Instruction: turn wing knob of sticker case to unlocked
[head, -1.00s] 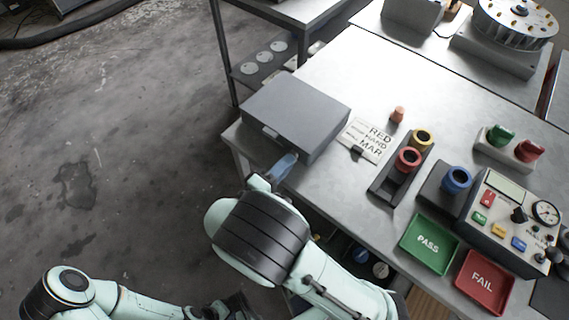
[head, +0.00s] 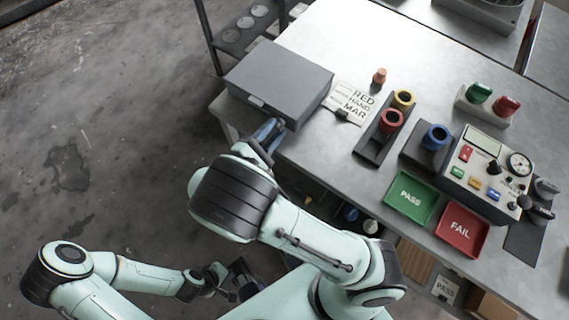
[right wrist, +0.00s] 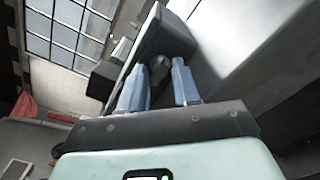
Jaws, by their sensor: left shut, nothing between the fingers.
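The sticker case looks to be the grey box (head: 279,77) on the left corner of the workbench, lid down, with a small latch on its front. My right gripper (head: 268,131) is at the front of the case, near its right end, and covers the knob in the head view. In the right wrist view the case (right wrist: 170,32) is ahead, and a dark knob (right wrist: 160,66) shows between the two blue fingers of my right gripper (right wrist: 160,88). The fingers are apart; contact with the knob cannot be told. My left gripper (head: 236,283) is low, away from the bench, shut and empty.
Right of the case lie a printed card (head: 352,102), a rack with a yellow and a red ring (head: 391,120), a blue ring (head: 436,136), a green PASS tray (head: 411,198), a red FAIL tray (head: 462,230) and a control panel (head: 487,170). A shelf stands behind the case.

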